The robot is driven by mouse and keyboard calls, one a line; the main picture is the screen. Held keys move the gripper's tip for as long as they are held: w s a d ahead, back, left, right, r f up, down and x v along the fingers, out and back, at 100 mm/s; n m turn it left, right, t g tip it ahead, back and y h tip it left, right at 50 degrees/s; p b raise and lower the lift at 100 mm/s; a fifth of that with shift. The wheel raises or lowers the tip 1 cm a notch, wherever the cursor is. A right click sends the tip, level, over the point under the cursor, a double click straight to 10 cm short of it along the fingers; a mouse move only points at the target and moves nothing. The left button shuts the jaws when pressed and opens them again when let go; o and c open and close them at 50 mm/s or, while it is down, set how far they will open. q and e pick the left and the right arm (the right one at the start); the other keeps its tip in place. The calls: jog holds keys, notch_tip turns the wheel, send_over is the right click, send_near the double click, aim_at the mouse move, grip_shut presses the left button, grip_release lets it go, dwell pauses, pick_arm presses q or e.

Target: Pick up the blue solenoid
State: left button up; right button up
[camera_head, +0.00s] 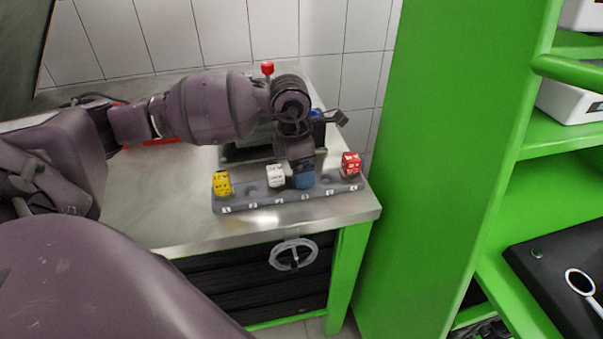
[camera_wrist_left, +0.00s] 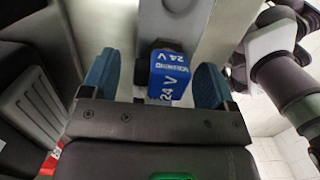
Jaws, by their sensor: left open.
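The blue solenoid (camera_head: 304,178) sits in the grey numbered rack (camera_head: 290,203), between the white and red solenoids, partly hidden by my left gripper. In the left wrist view the blue solenoid (camera_wrist_left: 168,82), marked 24 V, lies between the two blue fingertips, with gaps on both sides. My left gripper (camera_wrist_left: 155,85) is open around it and appears clear of it. In the head view my left gripper (camera_head: 302,165) is right above the rack, its fingers hard to make out. My right gripper is not in view.
A yellow solenoid (camera_head: 222,184), a white solenoid (camera_head: 276,176) and a red solenoid (camera_head: 351,164) stand in the same rack. The steel table (camera_head: 170,220) is bare left of the rack. A tall green cabinet side (camera_head: 440,150) rises at the right.

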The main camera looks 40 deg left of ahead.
pick_arm(q)
jog(key=shift+c, duration=0.3)
jog(key=c, duration=0.8)
jog(key=shift+r, duration=0.15)
notch_tip(320, 180, up, 20)
jog(key=shift+f+p, duration=0.1)
jog(key=shift+p, duration=0.55)
